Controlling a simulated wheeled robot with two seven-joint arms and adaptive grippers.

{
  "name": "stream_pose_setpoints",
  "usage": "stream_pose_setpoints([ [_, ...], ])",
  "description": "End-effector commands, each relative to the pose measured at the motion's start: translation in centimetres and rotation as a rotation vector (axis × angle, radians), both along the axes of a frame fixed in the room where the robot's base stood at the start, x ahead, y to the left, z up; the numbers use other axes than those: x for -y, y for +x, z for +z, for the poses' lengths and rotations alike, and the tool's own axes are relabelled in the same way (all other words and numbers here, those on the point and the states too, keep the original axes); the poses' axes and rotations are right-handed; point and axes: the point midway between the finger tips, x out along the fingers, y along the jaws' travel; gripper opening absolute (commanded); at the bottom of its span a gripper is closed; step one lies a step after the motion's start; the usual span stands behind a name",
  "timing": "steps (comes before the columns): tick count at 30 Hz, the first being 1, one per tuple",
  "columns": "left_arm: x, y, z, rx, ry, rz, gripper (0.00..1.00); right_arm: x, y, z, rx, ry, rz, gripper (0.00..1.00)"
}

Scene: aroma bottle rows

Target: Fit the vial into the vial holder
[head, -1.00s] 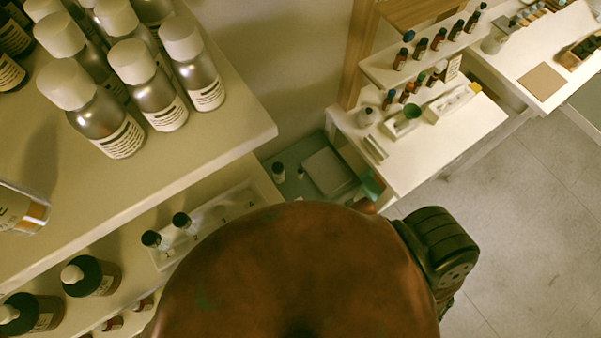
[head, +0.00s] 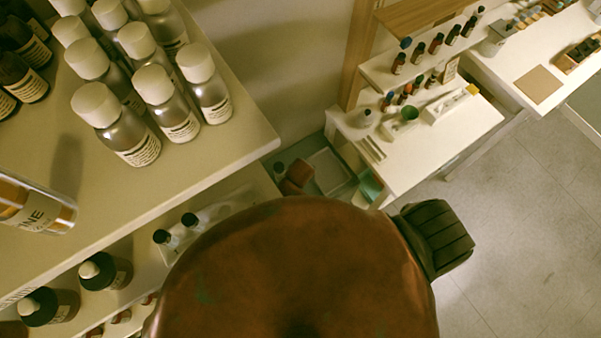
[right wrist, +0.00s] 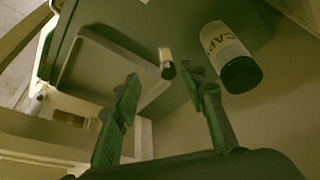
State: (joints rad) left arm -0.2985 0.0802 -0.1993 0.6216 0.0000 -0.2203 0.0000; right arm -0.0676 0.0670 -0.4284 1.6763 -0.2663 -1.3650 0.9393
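A small vial (right wrist: 165,54) with a dark cap stands in the teal bin in the right wrist view. My right gripper (right wrist: 165,77) is open and empty, its two fingers apart with the vial seen between and beyond their tips. In the head view the right gripper is hidden. A white rack (head: 214,217) on the lower shelf, which looks like the vial holder, carries two dark-capped vials (head: 189,220) at its left end. Its right part is partly hidden by my body. My left gripper is not in view.
A larger labelled bottle (right wrist: 221,43) with a black cap stands right of the vial in the right wrist view, close to a finger. A grey tray (right wrist: 80,83) lies at left. Silver bottles (head: 130,137) crowd the upper shelf, whose edge overhangs the rack.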

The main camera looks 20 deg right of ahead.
Motion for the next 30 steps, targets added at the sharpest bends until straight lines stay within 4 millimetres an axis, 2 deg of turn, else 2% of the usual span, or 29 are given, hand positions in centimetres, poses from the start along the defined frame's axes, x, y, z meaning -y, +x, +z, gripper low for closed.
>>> stream_pose_setpoints([
  [1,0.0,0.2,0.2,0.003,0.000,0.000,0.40,-0.5,0.9,0.3,0.011,-0.005,-0.018,0.39],
  [5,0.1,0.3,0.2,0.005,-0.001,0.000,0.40,-0.8,1.8,0.0,0.023,-0.010,-0.047,0.39],
  [14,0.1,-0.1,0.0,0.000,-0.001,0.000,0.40,0.1,2.7,-3.0,0.024,-0.011,-0.049,0.39],
  [21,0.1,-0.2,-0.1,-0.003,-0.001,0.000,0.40,0.9,3.5,-6.2,0.023,-0.010,-0.048,0.39],
  [30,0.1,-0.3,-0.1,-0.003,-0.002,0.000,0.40,1.0,3.7,-6.7,0.024,-0.006,-0.049,0.39],
])
